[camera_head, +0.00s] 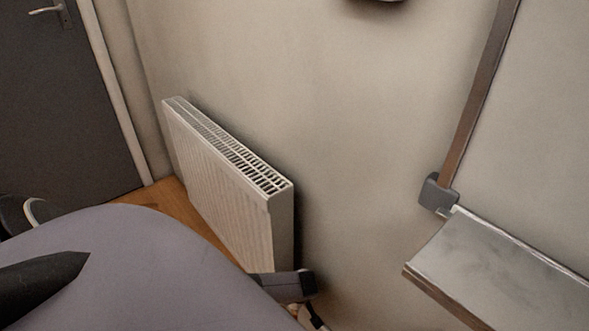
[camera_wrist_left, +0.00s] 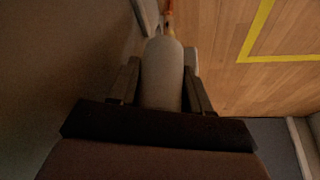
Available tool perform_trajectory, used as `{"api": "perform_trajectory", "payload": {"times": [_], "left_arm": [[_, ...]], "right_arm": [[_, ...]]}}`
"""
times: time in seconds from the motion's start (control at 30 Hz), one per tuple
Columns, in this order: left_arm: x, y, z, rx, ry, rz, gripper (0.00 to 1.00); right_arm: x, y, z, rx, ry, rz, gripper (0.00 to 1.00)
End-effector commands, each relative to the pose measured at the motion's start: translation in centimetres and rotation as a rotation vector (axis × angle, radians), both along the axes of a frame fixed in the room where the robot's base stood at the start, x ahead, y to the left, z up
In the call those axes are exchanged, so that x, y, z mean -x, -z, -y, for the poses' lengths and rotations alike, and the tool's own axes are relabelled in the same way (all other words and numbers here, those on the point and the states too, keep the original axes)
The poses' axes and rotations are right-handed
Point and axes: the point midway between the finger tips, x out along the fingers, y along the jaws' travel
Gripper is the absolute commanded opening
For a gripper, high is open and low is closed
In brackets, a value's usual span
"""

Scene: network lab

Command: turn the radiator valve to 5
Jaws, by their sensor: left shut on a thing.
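The radiator (camera_head: 225,185) is a white ribbed panel standing along the wall, with a slotted grille on top. My left gripper (camera_head: 287,284) is at its near lower end, mostly hidden in the head view behind my own arm. In the left wrist view the pale grey, rounded valve head (camera_wrist_left: 162,75) sits between the two dark fingers, and the gripper is shut on it. A copper-coloured pipe (camera_wrist_left: 169,18) shows just beyond the valve head. No numbers or marker can be read on the valve. My right gripper is in neither view.
A wall runs behind the radiator. A grey metal-topped shelf or ledge (camera_head: 500,265) juts out at the right. A dark door (camera_head: 60,100) is at the far left. The wooden floor (camera_wrist_left: 225,70) has a yellow line (camera_wrist_left: 262,40) and looks clear there.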

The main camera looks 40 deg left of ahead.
Motion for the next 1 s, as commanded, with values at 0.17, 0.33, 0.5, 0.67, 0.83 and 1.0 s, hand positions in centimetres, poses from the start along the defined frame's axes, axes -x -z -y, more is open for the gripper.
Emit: {"api": "perform_trajectory", "payload": {"times": [0.17, 0.33, 0.5, 0.67, 0.83, 1.0], "left_arm": [[0.39, 0.17, 0.14, 0.002, 0.068, -0.008, 0.18], [0.38, 0.21, 0.16, 0.003, 0.102, -0.009, 0.18], [0.39, 0.25, 0.18, 0.003, 0.112, -0.009, 0.18], [0.41, 0.26, 0.17, 0.004, 0.112, -0.009, 0.18], [0.44, 0.28, 0.18, 0.004, 0.112, -0.01, 0.61], [0.26, 0.18, 0.11, 0.002, 0.113, -0.006, 0.7]], "right_arm": [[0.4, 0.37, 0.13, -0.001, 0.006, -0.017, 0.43], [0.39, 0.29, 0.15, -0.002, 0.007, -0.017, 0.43], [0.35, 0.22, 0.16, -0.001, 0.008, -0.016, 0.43], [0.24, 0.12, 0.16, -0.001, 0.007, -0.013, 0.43], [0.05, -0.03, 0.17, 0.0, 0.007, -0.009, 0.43], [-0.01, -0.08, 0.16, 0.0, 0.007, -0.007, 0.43]]}}
